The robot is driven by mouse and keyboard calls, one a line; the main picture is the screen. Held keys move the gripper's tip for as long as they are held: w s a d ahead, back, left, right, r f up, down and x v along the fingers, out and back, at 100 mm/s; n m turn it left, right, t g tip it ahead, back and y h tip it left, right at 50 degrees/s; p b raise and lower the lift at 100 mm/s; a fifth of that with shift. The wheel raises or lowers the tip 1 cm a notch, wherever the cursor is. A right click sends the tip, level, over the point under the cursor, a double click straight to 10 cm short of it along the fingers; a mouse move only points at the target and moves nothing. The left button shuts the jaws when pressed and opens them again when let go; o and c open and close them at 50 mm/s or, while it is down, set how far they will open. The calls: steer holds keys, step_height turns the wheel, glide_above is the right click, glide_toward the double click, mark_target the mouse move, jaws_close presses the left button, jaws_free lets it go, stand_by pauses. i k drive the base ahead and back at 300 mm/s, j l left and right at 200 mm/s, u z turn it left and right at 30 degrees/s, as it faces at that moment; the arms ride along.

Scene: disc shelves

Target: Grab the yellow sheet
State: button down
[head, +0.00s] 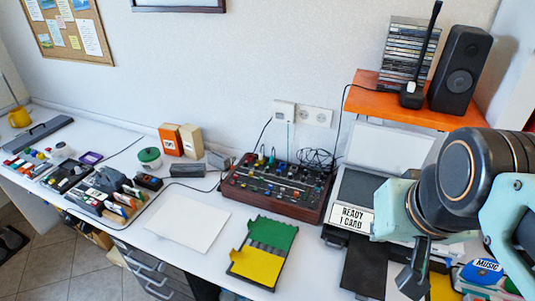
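A yellow sheet (257,267) lies at the near part of a dark flat tray (232,270) on the white desk. A green sheet (272,234) lies behind it on the same tray. Another yellow patch (442,289) shows at the bottom edge, lower right, partly hidden by my arm; I cannot tell what it is. My gripper (412,281) points down at the lower right, over the area beside a black printer tray, well to the right of the yellow sheet. Its fingers are small and dark, and I cannot tell whether they are open or shut.
A mixer with cables (275,190) stands behind the tray. A white paper (187,221) lies to its left. A printer with a "READY 1 CARD" sign (352,219) stands to its right. An orange shelf (400,104) with a speaker (460,70) overhangs the right side.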

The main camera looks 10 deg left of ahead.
mark_target(256, 265)
steer(key=u, duration=0.95)
